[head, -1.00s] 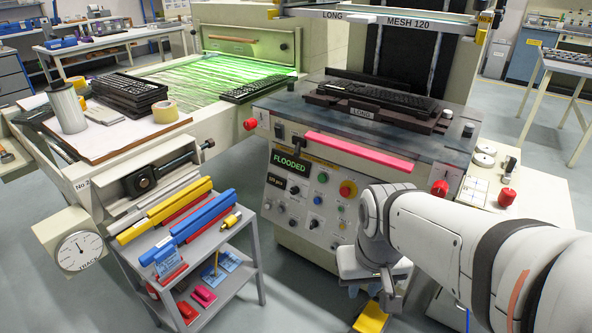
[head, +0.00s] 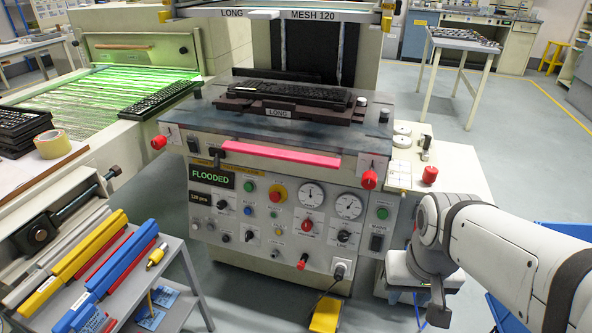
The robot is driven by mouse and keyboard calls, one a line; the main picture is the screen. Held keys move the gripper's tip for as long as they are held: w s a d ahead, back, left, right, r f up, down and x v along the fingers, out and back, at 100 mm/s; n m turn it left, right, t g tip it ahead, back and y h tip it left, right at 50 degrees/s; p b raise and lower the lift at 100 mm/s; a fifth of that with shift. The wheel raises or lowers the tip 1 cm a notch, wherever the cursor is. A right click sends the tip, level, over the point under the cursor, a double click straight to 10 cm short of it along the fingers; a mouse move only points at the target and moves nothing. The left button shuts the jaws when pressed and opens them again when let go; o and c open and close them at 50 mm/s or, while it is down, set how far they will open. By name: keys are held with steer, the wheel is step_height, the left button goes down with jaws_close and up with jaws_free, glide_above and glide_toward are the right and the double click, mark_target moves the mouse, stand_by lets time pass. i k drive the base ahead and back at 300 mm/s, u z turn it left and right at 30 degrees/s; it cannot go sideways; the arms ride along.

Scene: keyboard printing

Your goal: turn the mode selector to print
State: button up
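The printing machine's front panel (head: 262,222) faces me in the head view, with a green "FLOODED" display (head: 221,180) at its upper left. It carries several small knobs, including a black knob (head: 344,236), a red knob (head: 307,225) and a black knob at the lower left (head: 225,238). Their labels are too small to read, so I cannot tell which is the mode selector or where it points. My gripper (head: 418,302) hangs to the right of the panel, apart from it, partly hidden by my wrist. Its fingers are not clear enough to show whether it is open.
A red knob (head: 369,179) sits at the machine's right corner. A yellow pedal (head: 326,315) stands on the floor below. A grey cart (head: 185,278) with colored bars stands left.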

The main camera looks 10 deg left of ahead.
mark_target(249, 235)
steer(key=z, duration=0.35)
steer(key=k, duration=0.5)
steer(key=u, duration=1.15)
steer(key=i, duration=0.5)
steer(key=u, duration=0.05)
